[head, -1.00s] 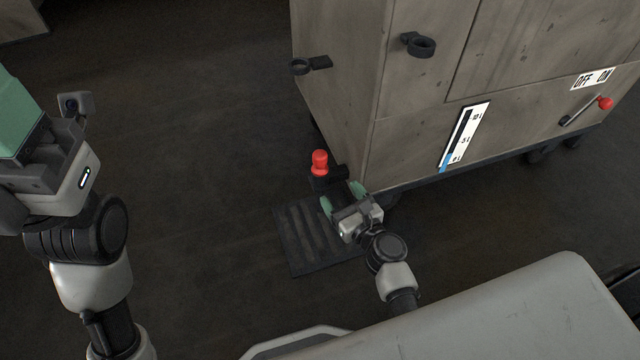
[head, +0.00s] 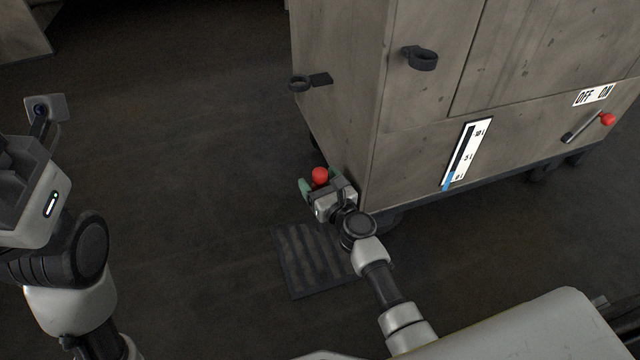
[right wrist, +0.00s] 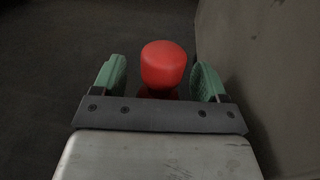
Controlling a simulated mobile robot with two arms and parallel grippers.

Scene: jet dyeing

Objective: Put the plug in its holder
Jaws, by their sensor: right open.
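The red plug (head: 320,176) is low beside the machine's near left corner. In the right wrist view the red plug (right wrist: 164,64) stands between the two green fingers. My right gripper (head: 323,188) is open, with a finger on each side of the plug and gaps visible. The outlet beneath the plug is hidden by my gripper. Two dark ring brackets are on the machine: one on its left side (head: 299,83), one on its front (head: 421,59). I cannot tell which is the plug's holder. My left gripper (head: 30,190) shows only in part; its fingertips are out of frame.
The grey machine (head: 345,130) stands close to the right of my right gripper. Its front has a level gauge (head: 467,153) and a red-knobbed lever (head: 590,128). A drain grate (head: 309,262) lies on the floor. The floor to the left is clear.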

